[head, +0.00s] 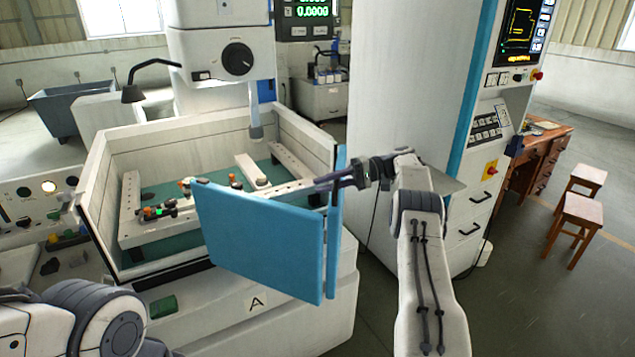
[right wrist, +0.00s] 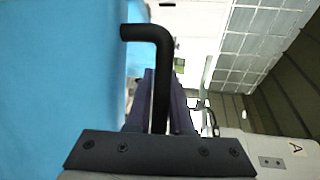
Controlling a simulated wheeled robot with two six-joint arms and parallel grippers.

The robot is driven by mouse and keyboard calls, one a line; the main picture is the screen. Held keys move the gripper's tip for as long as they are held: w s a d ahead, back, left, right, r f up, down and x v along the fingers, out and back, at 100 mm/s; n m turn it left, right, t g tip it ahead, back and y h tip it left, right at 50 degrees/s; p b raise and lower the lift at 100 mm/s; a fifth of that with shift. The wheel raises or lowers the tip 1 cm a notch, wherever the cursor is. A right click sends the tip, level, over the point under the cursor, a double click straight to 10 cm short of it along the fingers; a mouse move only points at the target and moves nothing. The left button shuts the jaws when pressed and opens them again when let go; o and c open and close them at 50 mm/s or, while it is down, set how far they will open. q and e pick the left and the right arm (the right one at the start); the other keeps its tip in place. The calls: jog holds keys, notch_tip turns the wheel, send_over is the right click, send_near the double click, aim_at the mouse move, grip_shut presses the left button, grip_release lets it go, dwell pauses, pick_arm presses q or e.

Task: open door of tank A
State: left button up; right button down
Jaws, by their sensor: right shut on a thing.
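The blue door (head: 262,240) of tank A (head: 130,150) stands at an angle to the tank's front, and the inside of the tank shows to its left and above it. The letter A (head: 257,303) is on the white base below. My right gripper (head: 325,184) is at the door's right end, partly beside its upper edge. In the right wrist view, a black bent handle (right wrist: 160,70) runs between the fingers, with the blue door (right wrist: 60,75) on the left. The gripper is shut on this handle. My left arm shows at the lower left, but its gripper is out of view.
Inside the tank are white rails (head: 160,235) with small clamps. The machine head (head: 222,55) hangs over the tank. A white cabinet (head: 415,90) with a control panel stands behind my right arm. A wooden desk (head: 535,160) and stools (head: 575,225) are at the right.

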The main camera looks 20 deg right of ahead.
jog(key=shift+s+a, duration=0.1)
jog(key=shift+s, duration=0.1)
jog(key=c, duration=1.1)
grip_release()
jog(key=shift+a, duration=0.1)
